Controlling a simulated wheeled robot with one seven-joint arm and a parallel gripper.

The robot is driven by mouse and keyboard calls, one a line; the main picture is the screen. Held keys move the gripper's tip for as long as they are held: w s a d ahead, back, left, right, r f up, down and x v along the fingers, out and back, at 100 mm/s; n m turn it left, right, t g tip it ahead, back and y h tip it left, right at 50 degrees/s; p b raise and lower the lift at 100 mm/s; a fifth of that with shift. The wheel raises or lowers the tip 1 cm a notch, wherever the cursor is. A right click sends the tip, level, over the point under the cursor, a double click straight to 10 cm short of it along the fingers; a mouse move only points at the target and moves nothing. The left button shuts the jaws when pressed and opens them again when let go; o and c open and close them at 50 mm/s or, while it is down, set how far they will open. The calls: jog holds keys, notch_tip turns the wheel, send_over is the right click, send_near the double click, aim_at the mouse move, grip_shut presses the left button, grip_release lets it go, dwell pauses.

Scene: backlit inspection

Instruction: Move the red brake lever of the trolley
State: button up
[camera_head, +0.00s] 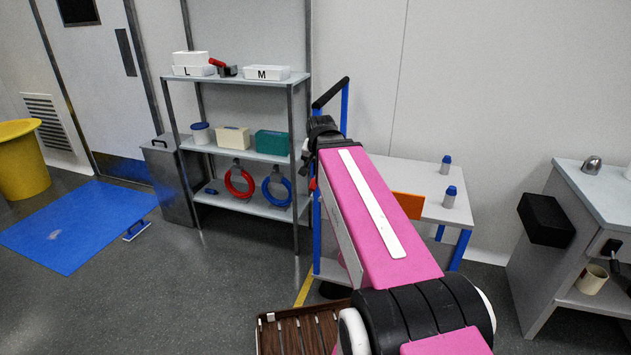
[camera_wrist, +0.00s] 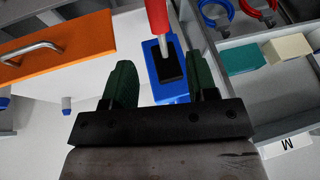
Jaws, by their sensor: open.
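The red brake lever (camera_wrist: 157,14) stands at the top middle of the wrist view. Its metal rod comes out of a black plate on a blue block (camera_wrist: 157,86). My gripper (camera_wrist: 163,75) is open, with one dark green finger to each side of the block in the picture. Nothing is held, and I cannot tell how far the fingertips are from the lever. In the head view the trolley (camera_head: 425,203) has a pale top, blue legs and a black push handle. My pink arm covers its left part; only a bit of red shows beside the arm.
An orange panel with a metal handle (camera_wrist: 60,50) lies left in the wrist view. Two blue-capped bottles stand on the trolley top. A grey shelf (camera_head: 250,152) with boxes and hose rings stands left of it. A brown slatted crate (camera_head: 262,335) sits below my arm.

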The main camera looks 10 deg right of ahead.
jog(key=shift+x, duration=4.8)
grip_shut()
